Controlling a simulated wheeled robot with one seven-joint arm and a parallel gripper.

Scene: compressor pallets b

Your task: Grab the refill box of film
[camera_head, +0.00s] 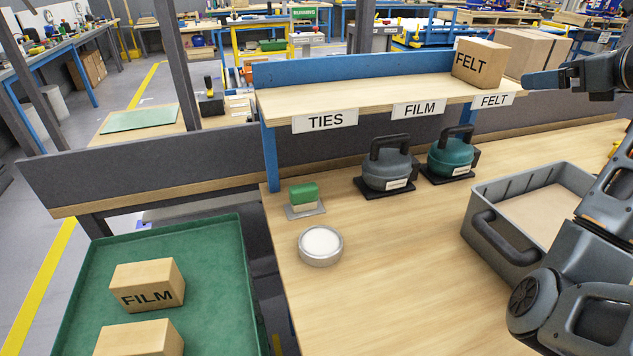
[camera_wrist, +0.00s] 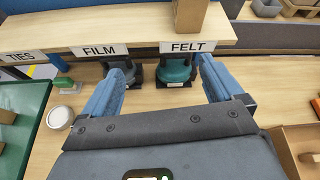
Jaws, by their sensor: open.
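A cardboard box marked FILM (camera_head: 147,284) sits in the green tray (camera_head: 215,290) at the lower left in the head view. A second cardboard box (camera_head: 140,341) is in front of it, cut off by the picture edge, with no label visible. In the wrist view the green tray (camera_wrist: 22,135) shows at the left edge with a bit of brown box (camera_wrist: 7,116). My gripper (camera_wrist: 162,66) is open and empty, its two blue fingers apart. In the head view a blue finger (camera_head: 545,80) points left beside the shelf's right end, far from the FILM box.
A wooden shelf (camera_head: 290,104) carries TIES, FILM and FELT labels and a FELT box (camera_head: 478,65). Below stand a grey device (camera_head: 387,172), a teal device (camera_head: 450,157), a green block (camera_head: 303,194) and a round tin (camera_head: 320,245). A grey crate (camera_head: 500,250) stands right. The front middle bench is clear.

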